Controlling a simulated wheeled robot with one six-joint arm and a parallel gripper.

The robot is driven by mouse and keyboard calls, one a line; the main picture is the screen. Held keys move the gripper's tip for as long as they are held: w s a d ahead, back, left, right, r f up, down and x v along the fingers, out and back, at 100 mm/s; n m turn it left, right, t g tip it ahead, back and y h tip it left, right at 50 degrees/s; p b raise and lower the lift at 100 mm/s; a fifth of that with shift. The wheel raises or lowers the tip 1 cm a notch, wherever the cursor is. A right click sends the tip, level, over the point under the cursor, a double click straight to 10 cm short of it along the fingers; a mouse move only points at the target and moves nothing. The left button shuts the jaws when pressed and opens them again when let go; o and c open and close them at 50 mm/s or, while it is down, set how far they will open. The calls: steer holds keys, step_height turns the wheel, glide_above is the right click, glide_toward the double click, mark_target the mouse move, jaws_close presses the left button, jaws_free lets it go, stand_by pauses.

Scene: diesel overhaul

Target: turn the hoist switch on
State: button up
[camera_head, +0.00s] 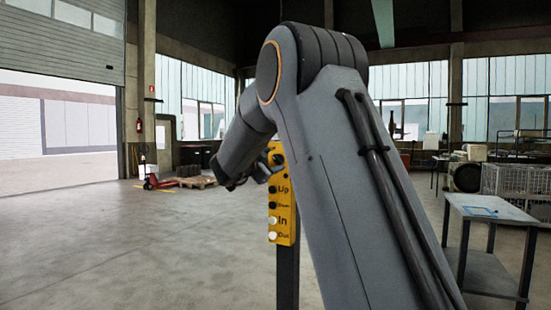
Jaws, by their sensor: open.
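A yellow hoist control box (283,215) stands upright on a dark post (288,278) in the middle of the view. It has round buttons labelled Up, Down, In and Out; the upper two are dark and the lower two are white. A dark round knob (278,159) sits above them near the top of the box. My arm covers the box's top right part. My gripper (232,184) is open, at the upper left of the box and close to it. I cannot tell whether it touches the box.
A grey metal table (490,209) with a blue item on it stands at right, near a wire crate (516,182). A red pallet jack (158,182) and a loaded pallet (197,182) are far back left. The floor at left is clear, towards an open doorway.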

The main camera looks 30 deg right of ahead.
mark_target(277, 159)
steer(key=shift+p+x, duration=0.35)
steer(key=shift+x, duration=1.35)
steer(key=c, duration=1)
steer(key=shift+c, duration=0.3)
